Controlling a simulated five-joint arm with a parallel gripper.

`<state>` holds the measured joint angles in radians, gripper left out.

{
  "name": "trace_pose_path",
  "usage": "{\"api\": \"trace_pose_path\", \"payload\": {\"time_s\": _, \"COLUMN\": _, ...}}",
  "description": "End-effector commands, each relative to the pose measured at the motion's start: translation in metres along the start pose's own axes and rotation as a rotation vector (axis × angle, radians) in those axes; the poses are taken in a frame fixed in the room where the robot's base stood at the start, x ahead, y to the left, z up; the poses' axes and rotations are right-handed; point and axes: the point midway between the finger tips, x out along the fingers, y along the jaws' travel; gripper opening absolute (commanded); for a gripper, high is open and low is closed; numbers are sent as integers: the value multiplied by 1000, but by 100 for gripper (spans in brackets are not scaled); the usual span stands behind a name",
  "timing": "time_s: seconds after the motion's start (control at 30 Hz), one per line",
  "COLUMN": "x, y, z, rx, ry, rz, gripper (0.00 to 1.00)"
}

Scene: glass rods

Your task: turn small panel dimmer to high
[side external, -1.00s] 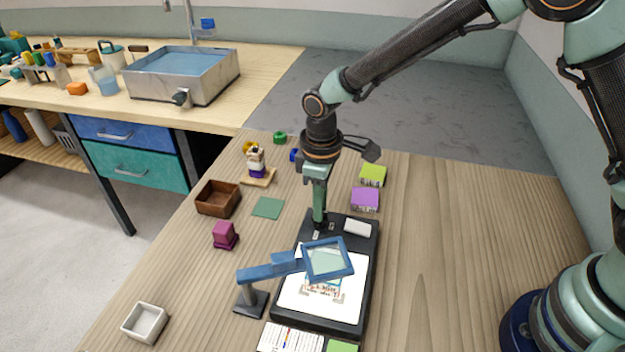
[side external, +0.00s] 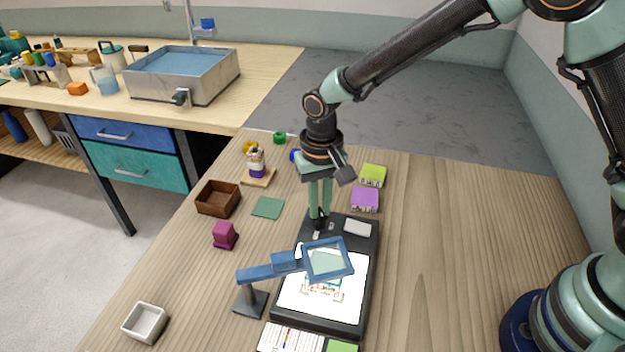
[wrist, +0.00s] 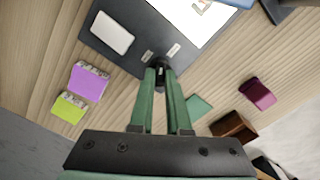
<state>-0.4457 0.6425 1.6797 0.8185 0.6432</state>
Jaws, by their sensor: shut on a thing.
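The small black panel (side external: 341,240) lies on the wooden table, with a bright white surface (side external: 352,288) on its near part. The dimmer is a small dark knob (wrist: 159,63) at the panel's far end, mostly hidden by the fingertips. My gripper (side external: 319,217) points straight down over it. In the wrist view, the two green fingers of my gripper (wrist: 160,72) are closed in on the knob from both sides. Two small pale labels (wrist: 174,50) (wrist: 147,56) sit beside the knob. Their writing is too small to read, and no pointer mark on the knob is visible.
A white block (side external: 358,227) lies on the panel right of the knob. A blue magnifier on a stand (side external: 268,272) reaches over the panel. Purple (side external: 365,199) and lime (side external: 372,175) blocks stand behind it. A brown box (side external: 218,198) is left. The table's right side is clear.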

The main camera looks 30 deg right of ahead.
Motion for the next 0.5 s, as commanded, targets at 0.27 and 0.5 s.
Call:
{"api": "trace_pose_path", "payload": {"time_s": 0.27, "x": -1, "y": 1, "z": 1, "rx": 255, "ry": -4, "rz": 4, "gripper": 0}}
{"api": "trace_pose_path", "payload": {"time_s": 0.5, "x": -1, "y": 1, "z": 1, "rx": 435, "ry": -3, "rz": 4, "gripper": 0}}
